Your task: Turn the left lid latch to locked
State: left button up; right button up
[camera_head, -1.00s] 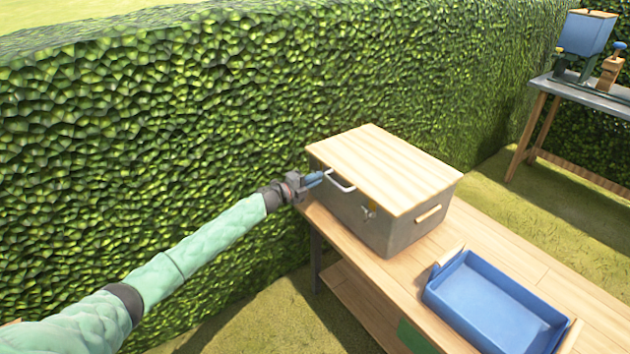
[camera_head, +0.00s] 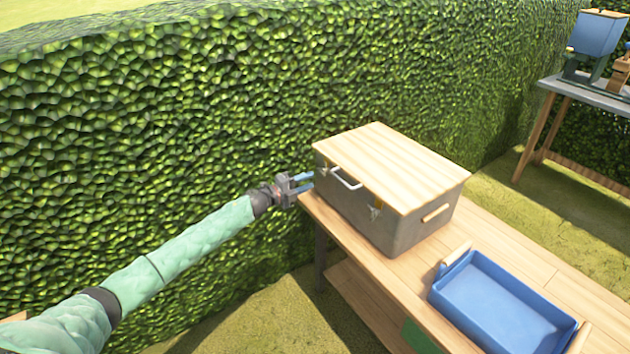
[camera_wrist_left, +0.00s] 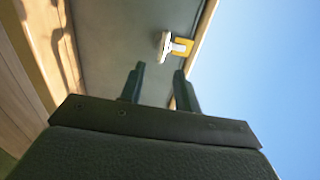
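The grey box (camera_head: 390,228) with a pale wooden lid (camera_head: 395,165) stands shut on the bench. Its left lid latch (camera_wrist_left: 172,46) shows in the left wrist view as a yellow plate with a white lever, near the lid edge; in the head view it is too small to read. A second latch (camera_head: 376,210) is on the same face, right of the white handle (camera_head: 346,178). My left gripper (camera_head: 308,180) is open and empty by the box's left end. In the wrist view its fingertips (camera_wrist_left: 158,72) are apart, short of the latch. My right gripper is out of view.
A wooden bench (camera_head: 350,237) carries the box and a blue tray (camera_head: 500,305). A tall hedge (camera_head: 150,130) stands close behind my left arm. Another table (camera_head: 590,93) with a blue hopper (camera_head: 598,33) is at the far right.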

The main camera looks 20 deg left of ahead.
pick_arm(q)
jog(key=shift+v, duration=1.25)
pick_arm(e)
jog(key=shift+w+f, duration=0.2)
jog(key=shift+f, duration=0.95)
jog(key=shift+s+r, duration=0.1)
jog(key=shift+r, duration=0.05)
